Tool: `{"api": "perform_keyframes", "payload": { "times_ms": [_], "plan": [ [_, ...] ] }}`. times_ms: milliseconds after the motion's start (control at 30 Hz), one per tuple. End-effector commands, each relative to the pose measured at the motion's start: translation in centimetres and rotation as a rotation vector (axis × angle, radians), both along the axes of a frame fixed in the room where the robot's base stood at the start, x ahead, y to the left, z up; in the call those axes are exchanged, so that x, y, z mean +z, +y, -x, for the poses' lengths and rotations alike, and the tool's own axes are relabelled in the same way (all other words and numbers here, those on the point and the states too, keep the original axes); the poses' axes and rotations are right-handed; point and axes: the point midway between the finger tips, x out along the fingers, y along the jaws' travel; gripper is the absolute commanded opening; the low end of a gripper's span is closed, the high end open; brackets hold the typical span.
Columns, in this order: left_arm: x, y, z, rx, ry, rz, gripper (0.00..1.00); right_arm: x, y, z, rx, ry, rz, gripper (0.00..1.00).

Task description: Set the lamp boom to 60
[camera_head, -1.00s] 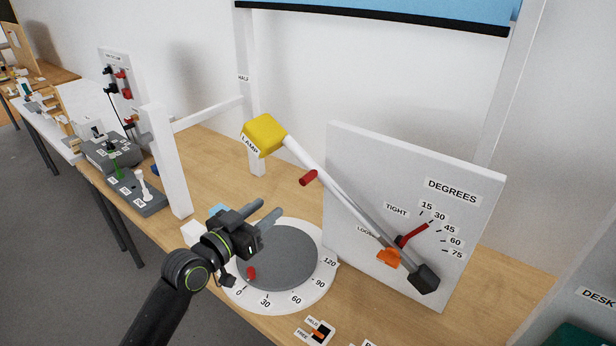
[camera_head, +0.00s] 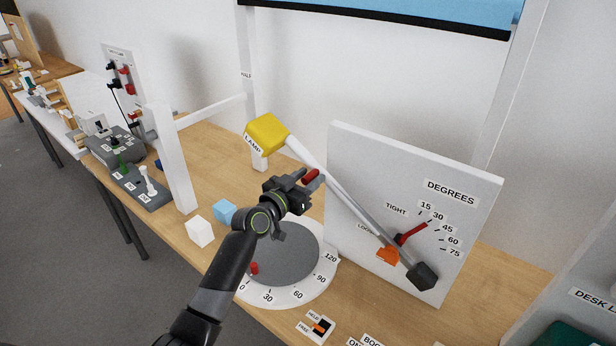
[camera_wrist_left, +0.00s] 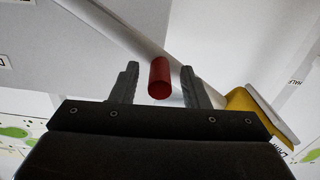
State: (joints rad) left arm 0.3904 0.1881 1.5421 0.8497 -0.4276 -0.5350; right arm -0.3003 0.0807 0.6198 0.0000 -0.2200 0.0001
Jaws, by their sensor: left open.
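The lamp boom (camera_head: 352,207) is a white and grey arm slanting up to the left from a dark block (camera_head: 424,275) to the yellow lamp head (camera_head: 268,133). A red handle (camera_head: 311,178) sticks out of the boom. The degree board (camera_head: 360,150) reads 15 to 75, and a red pointer (camera_head: 411,234) lies near 30 to 45. An orange knob (camera_head: 388,255) sits by LOOSE. My left gripper (camera_head: 306,181) is open at the red handle. In the left wrist view the handle (camera_wrist_left: 159,78) stands between the two open fingers (camera_wrist_left: 160,86). My right gripper is not in view.
A round turntable (camera_head: 285,255) with a degree scale lies below my left arm. A white cube (camera_head: 200,231) and a blue cube (camera_head: 224,211) stand left of it. A white post (camera_head: 170,160) rises further left. A HELD/FREE switch (camera_head: 319,326) is at the front.

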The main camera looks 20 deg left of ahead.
Motion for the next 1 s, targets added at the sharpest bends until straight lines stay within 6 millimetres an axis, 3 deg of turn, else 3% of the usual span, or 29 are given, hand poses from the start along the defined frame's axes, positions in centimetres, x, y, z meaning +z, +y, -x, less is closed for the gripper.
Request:
{"api": "perform_keyframes", "payload": {
  "times_ms": [300, 633, 1000],
  "plan": [
    [-0.02, -0.09, -0.20, 0.000, 0.000, 0.001, 0.41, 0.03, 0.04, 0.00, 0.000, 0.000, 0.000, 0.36],
    [-0.02, -0.09, -0.18, 0.000, 0.000, 0.001, 0.00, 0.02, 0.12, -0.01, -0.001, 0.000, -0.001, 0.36],
    [0.27, -0.07, -0.75, -0.001, -0.006, -0.015, 0.00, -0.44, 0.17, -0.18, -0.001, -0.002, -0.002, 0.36]
  ]
}}
